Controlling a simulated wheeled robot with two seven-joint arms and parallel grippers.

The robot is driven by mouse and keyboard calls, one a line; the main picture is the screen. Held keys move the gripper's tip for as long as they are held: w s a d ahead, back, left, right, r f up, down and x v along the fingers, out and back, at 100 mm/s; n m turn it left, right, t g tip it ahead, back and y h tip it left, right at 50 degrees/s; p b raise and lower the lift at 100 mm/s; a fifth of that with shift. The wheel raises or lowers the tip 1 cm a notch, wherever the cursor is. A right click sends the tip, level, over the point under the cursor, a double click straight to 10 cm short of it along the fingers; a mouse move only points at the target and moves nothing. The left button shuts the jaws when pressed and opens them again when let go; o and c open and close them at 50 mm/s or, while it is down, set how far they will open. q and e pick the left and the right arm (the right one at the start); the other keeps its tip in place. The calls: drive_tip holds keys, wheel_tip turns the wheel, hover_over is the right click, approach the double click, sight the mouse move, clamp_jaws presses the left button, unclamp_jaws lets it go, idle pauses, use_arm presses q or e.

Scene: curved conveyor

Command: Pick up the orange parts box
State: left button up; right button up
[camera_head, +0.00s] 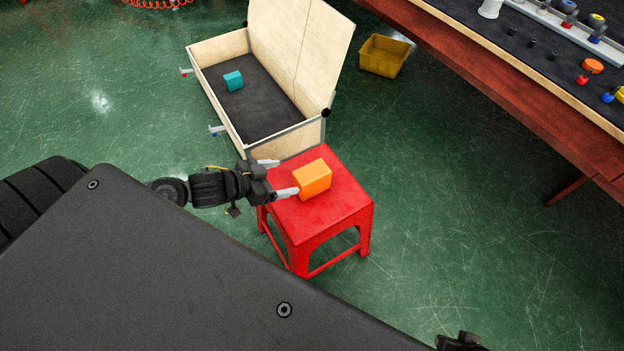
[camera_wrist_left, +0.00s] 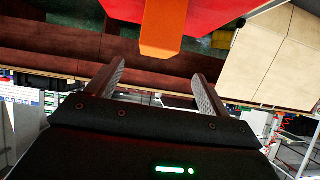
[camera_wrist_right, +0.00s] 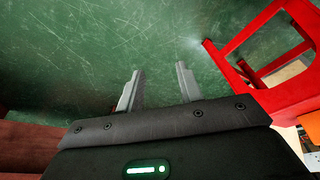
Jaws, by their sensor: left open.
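The orange parts box (camera_head: 313,180) sits on top of the red stool (camera_head: 318,212). My left gripper (camera_head: 286,176) comes in from the left at the box's near-left side, with its fingers apart and nothing between them. One fingertip reaches close to the box; I cannot tell whether it touches. In the left wrist view the orange box (camera_wrist_left: 162,30) lies beyond the fingertips, centred between the open fingers. My right gripper (camera_wrist_right: 159,72) is open and empty over the green floor. Only a small part of the right arm shows at the bottom of the head view.
A wooden crate (camera_head: 284,138) with a raised lid stands behind the stool, holding a teal box (camera_head: 233,81). A yellow bin (camera_head: 384,56) is on the floor near the red-brown workbench (camera_head: 520,105). The floor to the right of the stool is clear.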

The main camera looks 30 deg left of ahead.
sight(311, 172)
use_arm(q)
drive_tip(key=shift+d+r+b+x, duration=0.1)
drive_tip(key=shift+b+x, duration=0.2)
drive_tip(key=shift+x, duration=1.15)
drive_tip(key=shift+d+r+b+x, duration=0.15)
drive_tip(key=shift+b+x, duration=0.15)
drive_tip(key=shift+x, duration=1.1)
use_arm(e)
drive_tip(key=shift+v, duration=1.3)
use_arm(q)
drive_tip(key=b+x, duration=0.1)
drive_tip(key=x, duration=0.3)
drive_tip(key=shift+w+d, duration=0.1)
drive_tip(key=shift+w, duration=0.1)
drive_tip(key=shift+w+d+f, duration=0.15)
drive_tip(key=shift+w, duration=0.1)
drive_tip(key=c, duration=1.1)
drive_tip(key=shift+c, duration=0.8)
use_arm(e)
drive_tip(key=w, duration=0.1)
drive_tip(key=w+a+r+t, duration=0.1)
drive_tip(key=w+t, duration=0.1)
drive_tip(key=shift+w+a+r+n+y, duration=0.1)
drive_tip(key=shift+a+r+n+y, duration=0.2)
drive_tip(key=shift+a+r+y, duration=0.1)
drive_tip(key=shift+d, duration=0.1)
